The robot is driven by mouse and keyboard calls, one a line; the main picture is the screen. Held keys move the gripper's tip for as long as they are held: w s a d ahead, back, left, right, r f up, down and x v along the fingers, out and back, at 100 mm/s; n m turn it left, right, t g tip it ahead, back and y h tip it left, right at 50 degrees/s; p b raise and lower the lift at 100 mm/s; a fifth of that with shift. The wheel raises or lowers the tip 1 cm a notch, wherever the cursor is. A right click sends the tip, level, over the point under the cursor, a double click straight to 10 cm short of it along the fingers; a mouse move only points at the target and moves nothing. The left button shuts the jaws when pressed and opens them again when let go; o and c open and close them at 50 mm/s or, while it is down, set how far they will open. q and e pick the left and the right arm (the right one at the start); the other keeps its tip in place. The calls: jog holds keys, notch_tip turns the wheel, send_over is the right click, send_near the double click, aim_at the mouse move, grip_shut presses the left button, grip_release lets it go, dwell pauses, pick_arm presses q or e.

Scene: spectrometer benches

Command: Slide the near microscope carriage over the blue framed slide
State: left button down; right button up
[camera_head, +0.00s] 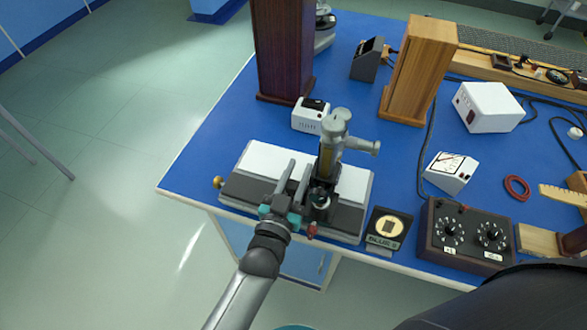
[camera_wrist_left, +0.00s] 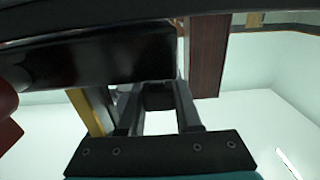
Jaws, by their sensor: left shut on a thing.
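The near microscope carriage (camera_head: 322,200) is dark and carries an upright grey and brass microscope tube with a side barrel. It sits right of the middle of a long white-topped base (camera_head: 262,160) at the table's front edge. My left gripper (camera_head: 299,170) reaches in from the front and is shut on the carriage at its left side. In the left wrist view the fingers (camera_wrist_left: 160,105) meet a dark block; the exact grip is partly hidden. No blue framed slide is clearly visible. My right gripper is out of view.
A black dial box (camera_head: 465,237) stands right of the plate. A white meter (camera_head: 450,172), a red cable loop (camera_head: 516,188) and a small white box (camera_head: 311,115) lie behind. Two tall wooden cases (camera_head: 420,70) (camera_head: 283,50) stand farther back. The base's left half is clear.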

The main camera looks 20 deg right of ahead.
pick_arm(q)
jog(key=c, duration=0.6)
grip_release()
jog(key=shift+a, duration=0.1)
jog(key=p+v, duration=0.1)
jog(key=v, duration=1.4)
jog(key=shift+p, duration=0.3)
jog(key=s+a+f+n+g+y+b, duration=0.15)
jog(key=a+f, duration=0.25)
jog(key=f, duration=0.5)
jog(key=s+a+f+g+y+b, duration=0.1)
jog(key=s+a+f+g+y, duration=0.2)
jog(key=f, duration=0.6)
jog(key=a+f+g+y+b, duration=0.1)
jog(key=a+f+g+y, duration=0.1)
jog(key=a+f, duration=0.5)
jog(key=s+a+f+n+g+y+b, duration=0.1)
jog(key=s+a+f+g+y, duration=0.1)
jog(key=s+f, duration=0.6)
jog(key=s+a+f+n+g+y+b, duration=0.1)
jog(key=s+a+f+n+g+y, duration=0.1)
jog(key=s+a+f+g, duration=0.3)
jog(key=s+a+f, duration=0.1)
jog(key=s+f, duration=0.2)
jog(key=s, duration=0.3)
jog(key=shift+s+a+f+b, duration=0.2)
jog(key=shift+a+b, duration=0.1)
jog(key=shift+a, duration=0.1)
